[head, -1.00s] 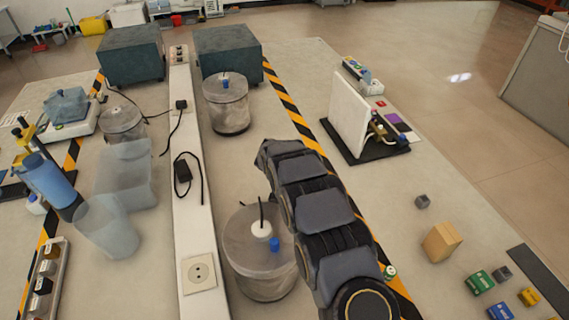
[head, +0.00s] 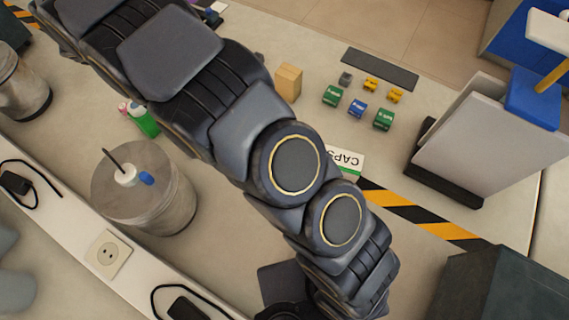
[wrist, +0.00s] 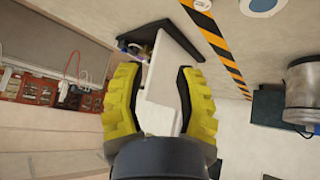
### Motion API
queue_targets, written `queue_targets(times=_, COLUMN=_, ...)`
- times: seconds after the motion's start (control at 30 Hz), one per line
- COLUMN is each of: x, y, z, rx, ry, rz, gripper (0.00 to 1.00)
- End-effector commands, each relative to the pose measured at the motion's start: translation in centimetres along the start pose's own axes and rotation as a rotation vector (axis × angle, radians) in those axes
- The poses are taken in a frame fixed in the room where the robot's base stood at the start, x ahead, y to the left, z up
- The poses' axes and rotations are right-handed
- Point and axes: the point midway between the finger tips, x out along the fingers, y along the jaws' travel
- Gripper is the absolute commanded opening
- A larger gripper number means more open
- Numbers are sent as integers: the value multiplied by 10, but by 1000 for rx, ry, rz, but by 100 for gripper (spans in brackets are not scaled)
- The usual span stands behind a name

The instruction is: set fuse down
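My gripper (wrist: 162,75) shows in the wrist view with two yellow-and-black fingers spread apart and nothing visible between them; a white panel (wrist: 166,88) stands beyond. In the head view my arm crosses to the upper left, and the gripper is out of frame. No thing can be told for certain as the fuse. Small blocks lie on the bench in the head view: green ones (head: 332,96) (head: 384,119), a blue one (head: 357,108), yellow ones (head: 371,84) (head: 395,96) and a grey one (head: 345,79). Their labels are too small to read.
A tan block (head: 288,82) stands left of the small blocks, a dark strip (head: 380,69) behind them. A sign reading CAPS (head: 346,160) lies by the striped tape. A metal canister (head: 143,190) and a grey panel on a black base (head: 490,140) flank my arm.

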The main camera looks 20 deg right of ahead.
Motion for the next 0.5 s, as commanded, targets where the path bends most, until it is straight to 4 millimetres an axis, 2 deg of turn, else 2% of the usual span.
queue_targets(times=0.03, x=-18, y=43, z=-5, rx=20, ry=-31, rz=54, gripper=34)
queue_targets(times=0.13, x=-50, y=111, z=3, rx=38, ry=-120, rz=136, gripper=34)
queue_targets(times=0.2, x=-75, y=153, z=17, rx=49, ry=-192, rz=175, gripper=34)
queue_targets(times=0.27, x=-98, y=184, z=33, rx=58, ry=-257, rz=197, gripper=34)
queue_targets(times=0.33, x=-125, y=216, z=58, rx=65, ry=-342, rz=209, gripper=34)
queue_targets(times=0.4, x=-152, y=240, z=85, rx=72, ry=-422, rz=202, gripper=34)
queue_targets(times=0.5, x=-193, y=264, z=128, rx=79, ry=-535, rz=165, gripper=34)
